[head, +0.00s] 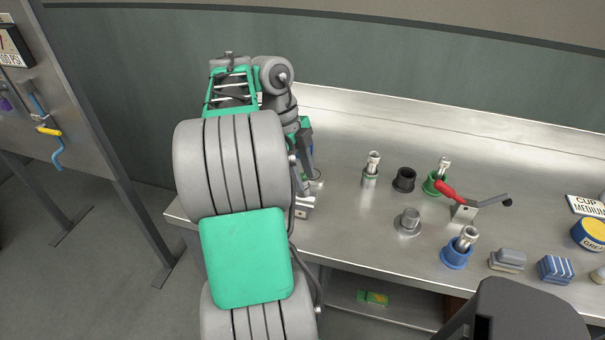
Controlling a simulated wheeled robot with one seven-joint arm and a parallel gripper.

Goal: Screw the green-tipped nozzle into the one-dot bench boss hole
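My gripper (308,172) is at the left end of the steel bench, mostly hidden behind my arm. I cannot tell whether it is open or shut, or whether it holds anything. A small metal block with dark marks (302,213) shows just below it; its holes and dots are too small to read. Metal nozzles stand in a grey holder with a greenish band (370,182), a green cup (432,187) and a blue cup (455,257). No green tip can be made out for certain on any of them.
A black cup (404,180) looks empty. A grey round fitting (409,221) stands in front of it. A red-handled lever clamp (463,213) stands to the right. Grey (507,259) and blue-striped (555,269) blocks lie near the front edge. The bench's back strip is clear.

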